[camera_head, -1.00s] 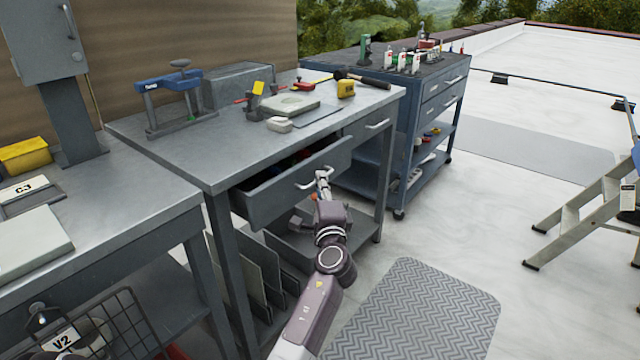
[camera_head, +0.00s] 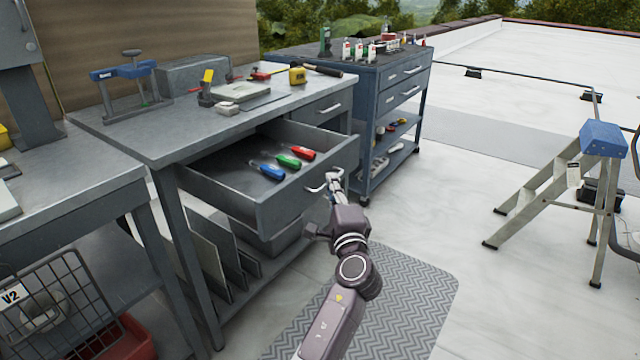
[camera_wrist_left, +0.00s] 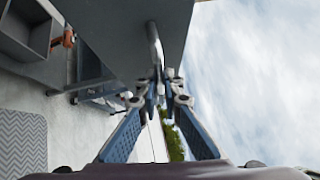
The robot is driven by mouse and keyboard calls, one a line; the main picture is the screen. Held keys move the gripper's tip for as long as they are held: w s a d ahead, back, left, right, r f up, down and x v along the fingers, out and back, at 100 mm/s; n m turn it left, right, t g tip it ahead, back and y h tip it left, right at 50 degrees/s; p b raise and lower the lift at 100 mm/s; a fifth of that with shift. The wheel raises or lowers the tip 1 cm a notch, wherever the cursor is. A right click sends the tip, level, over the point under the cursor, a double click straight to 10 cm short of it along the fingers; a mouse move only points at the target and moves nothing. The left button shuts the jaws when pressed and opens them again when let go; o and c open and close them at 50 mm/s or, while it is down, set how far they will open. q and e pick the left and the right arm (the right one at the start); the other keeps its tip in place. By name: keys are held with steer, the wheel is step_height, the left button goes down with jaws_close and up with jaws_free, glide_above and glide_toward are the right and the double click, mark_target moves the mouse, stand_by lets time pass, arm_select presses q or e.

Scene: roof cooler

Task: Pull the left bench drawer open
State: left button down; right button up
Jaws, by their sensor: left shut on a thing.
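The left bench drawer (camera_head: 308,195) stands well out from under the bench top, open at the top. Blue, green and red-handled tools (camera_head: 288,160) lie inside it. Its bar handle (camera_head: 314,189) is on the drawer front. My left gripper (camera_head: 333,180) is shut on this handle at the right part of the front. In the left wrist view the fingers (camera_wrist_left: 160,90) close around the handle bar (camera_wrist_left: 154,45), with the grey drawer front beside it. My right gripper is not in view.
The workbench (camera_head: 110,130) carries a blue clamp stand, a yellow tape measure and other tools. A blue tool cart (camera_head: 375,95) stands behind. A patterned mat (camera_head: 415,290) lies on the floor. A stepladder (camera_head: 550,190) stands at the right, with clear floor before it.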

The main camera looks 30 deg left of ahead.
arm_select(q)
steer(key=shift+d+f, duration=0.1)
steer(key=shift+d, duration=0.4)
